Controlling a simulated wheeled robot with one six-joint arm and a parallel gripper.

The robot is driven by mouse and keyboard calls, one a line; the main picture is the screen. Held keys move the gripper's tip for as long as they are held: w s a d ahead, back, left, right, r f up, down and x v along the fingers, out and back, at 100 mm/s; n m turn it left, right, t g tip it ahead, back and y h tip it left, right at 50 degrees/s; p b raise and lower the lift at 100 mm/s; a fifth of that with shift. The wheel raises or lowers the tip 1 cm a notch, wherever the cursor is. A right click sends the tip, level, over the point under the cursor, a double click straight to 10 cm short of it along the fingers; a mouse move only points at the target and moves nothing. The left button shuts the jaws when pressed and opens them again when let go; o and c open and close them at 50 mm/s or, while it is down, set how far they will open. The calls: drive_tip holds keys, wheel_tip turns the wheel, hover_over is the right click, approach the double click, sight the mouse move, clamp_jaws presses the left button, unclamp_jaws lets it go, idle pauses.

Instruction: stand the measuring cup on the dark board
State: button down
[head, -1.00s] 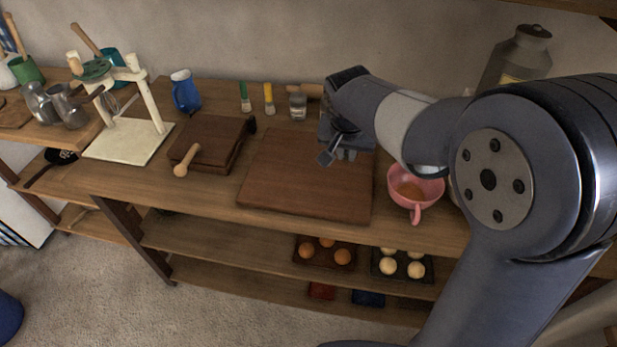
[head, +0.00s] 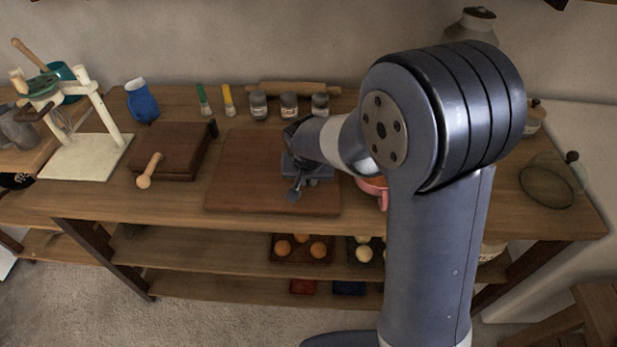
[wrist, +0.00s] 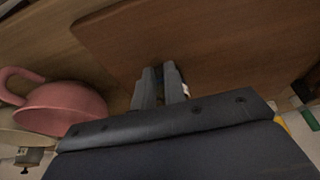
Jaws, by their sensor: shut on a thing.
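My gripper (head: 299,182) is low over the right part of the large dark brown board (head: 245,170), pointing down. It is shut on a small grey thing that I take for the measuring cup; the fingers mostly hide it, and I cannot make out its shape. In the wrist view the fingers (wrist: 160,88) are close together over the board (wrist: 220,40), with a pale bit showing beside them. I cannot tell whether the held thing touches the board.
A pink cup (head: 373,187) stands just right of the board, partly behind my arm; its handle shows in the wrist view (wrist: 22,75). A darker wooden block (head: 185,150) and a blue jug (head: 141,101) are left. Several jars and a rolling pin (head: 290,88) line the back.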

drive_tip(key=c, duration=1.9)
unclamp_jaws()
drive_tip(key=shift+f, duration=0.15)
drive_tip(key=o, duration=0.4)
drive_tip(key=v, duration=1.2)
drive_tip(key=shift+r+b, duration=0.2)
drive_tip(key=shift+b, duration=0.1)
